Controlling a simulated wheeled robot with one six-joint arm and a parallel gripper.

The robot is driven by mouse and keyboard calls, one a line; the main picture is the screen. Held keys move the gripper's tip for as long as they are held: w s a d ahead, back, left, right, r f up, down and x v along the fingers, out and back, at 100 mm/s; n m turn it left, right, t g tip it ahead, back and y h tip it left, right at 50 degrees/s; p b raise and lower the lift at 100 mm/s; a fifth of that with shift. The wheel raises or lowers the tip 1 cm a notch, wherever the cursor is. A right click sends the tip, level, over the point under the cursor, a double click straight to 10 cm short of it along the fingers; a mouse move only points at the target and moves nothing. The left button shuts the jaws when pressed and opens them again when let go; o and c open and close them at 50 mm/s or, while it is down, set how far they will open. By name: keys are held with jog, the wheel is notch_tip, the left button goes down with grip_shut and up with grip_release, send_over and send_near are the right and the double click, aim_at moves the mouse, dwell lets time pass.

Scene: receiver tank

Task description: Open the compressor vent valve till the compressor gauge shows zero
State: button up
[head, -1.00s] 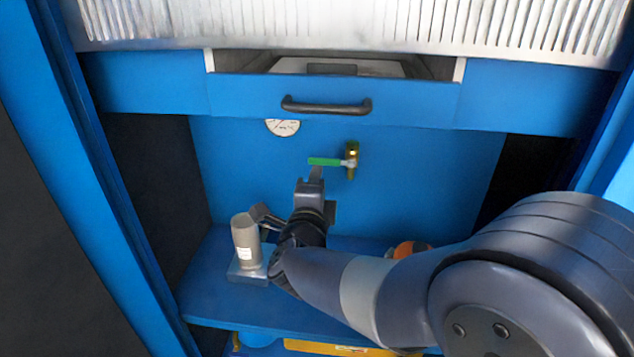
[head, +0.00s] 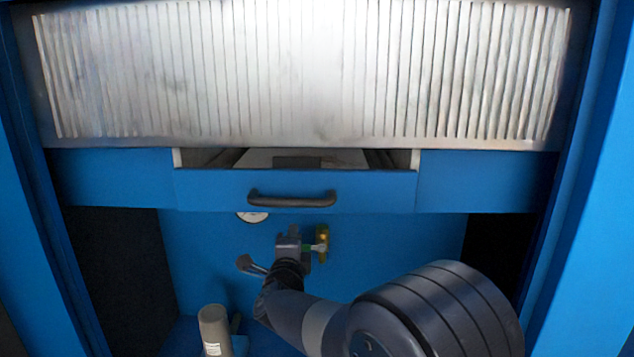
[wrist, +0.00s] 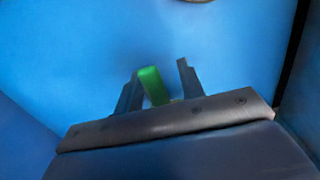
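The vent valve (head: 322,236) is a brass fitting on the blue back panel, with a green lever (head: 307,248) pointing left. My gripper (head: 288,235) is up at the lever and hides most of it in the head view. In the wrist view the fingers of my gripper (wrist: 160,67) stand apart. The green lever (wrist: 152,86) lies between them, close to the left finger; whether it touches is unclear. The round white gauge (head: 252,217) is partly hidden under the drawer's lower edge. Its needle cannot be read.
An open blue drawer (head: 215,190) with a black handle (head: 291,199) juts out above the valve and gauge. A grey cylinder (head: 213,328) with a white label stands at lower left. Dark side openings flank the panel. A ribbed metal surface (head: 300,70) lies above.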

dwell(0.3)
jog(key=s, duration=1.1)
jog(key=w+m, duration=0.1)
jog(key=w, duration=1)
jog(key=shift+r+m, duration=0.3)
jog(key=shift+r, duration=0.15)
